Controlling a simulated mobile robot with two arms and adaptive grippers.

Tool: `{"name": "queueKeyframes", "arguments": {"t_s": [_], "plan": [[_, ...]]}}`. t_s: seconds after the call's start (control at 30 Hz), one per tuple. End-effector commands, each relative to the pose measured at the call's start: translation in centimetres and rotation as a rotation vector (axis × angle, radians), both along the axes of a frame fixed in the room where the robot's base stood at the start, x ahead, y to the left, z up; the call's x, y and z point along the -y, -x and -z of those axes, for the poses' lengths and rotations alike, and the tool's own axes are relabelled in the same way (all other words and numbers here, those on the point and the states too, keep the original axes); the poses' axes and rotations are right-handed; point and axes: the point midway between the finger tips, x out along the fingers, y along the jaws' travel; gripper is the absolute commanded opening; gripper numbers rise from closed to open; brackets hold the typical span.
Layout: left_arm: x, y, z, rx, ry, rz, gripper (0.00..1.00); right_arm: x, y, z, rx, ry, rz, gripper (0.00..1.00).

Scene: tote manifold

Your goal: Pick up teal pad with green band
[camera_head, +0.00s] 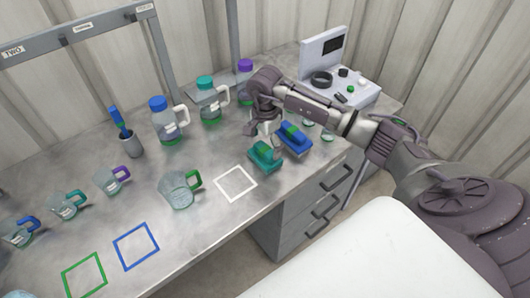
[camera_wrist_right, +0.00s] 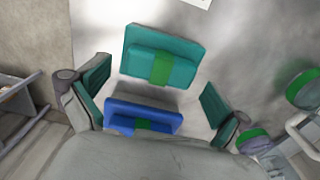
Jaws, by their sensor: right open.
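The teal pad with a green band (camera_head: 264,156) lies on the grey workbench in the head view. In the right wrist view the teal pad (camera_wrist_right: 146,54) lies between and beyond my open fingers, touching neither. A blue pad with a green band (camera_head: 294,137) lies beside it, to the right in the head view. The blue pad (camera_wrist_right: 128,117) is nearer in the right wrist view, between the fingers. My right gripper (camera_head: 266,127) is above the pads, pointing down; in its wrist view the gripper (camera_wrist_right: 155,98) is open and empty. My left gripper is not seen.
A white square outline (camera_head: 236,183) and a glass jug with green handle (camera_head: 179,191) are left of the pads. Capped jugs (camera_head: 166,122) stand behind. A white device (camera_head: 339,72) is at the back right. Bench drawers (camera_head: 297,215) are below the front edge.

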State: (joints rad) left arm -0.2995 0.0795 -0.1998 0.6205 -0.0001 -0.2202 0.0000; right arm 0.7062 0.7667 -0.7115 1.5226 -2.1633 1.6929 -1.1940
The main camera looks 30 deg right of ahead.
Motion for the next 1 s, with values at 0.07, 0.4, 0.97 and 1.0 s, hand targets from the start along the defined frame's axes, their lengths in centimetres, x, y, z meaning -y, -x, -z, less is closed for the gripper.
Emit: {"name": "queueKeyframes", "arguments": {"t_s": [0.07, 0.4, 0.97, 1.0], "plan": [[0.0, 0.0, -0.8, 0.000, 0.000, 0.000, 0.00, -0.1, 0.0, 1.0, -0.004, -0.002, 0.000, 1.00], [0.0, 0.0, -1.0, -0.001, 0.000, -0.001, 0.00, 0.0, 0.0, 2.5, 0.001, 0.000, -0.001, 1.00], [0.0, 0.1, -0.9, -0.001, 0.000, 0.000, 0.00, 0.0, -0.1, 2.4, 0.001, 0.000, 0.000, 0.48], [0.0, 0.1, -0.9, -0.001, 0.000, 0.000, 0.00, 0.0, -0.1, 2.4, 0.002, 0.000, 0.000, 0.48]]}}
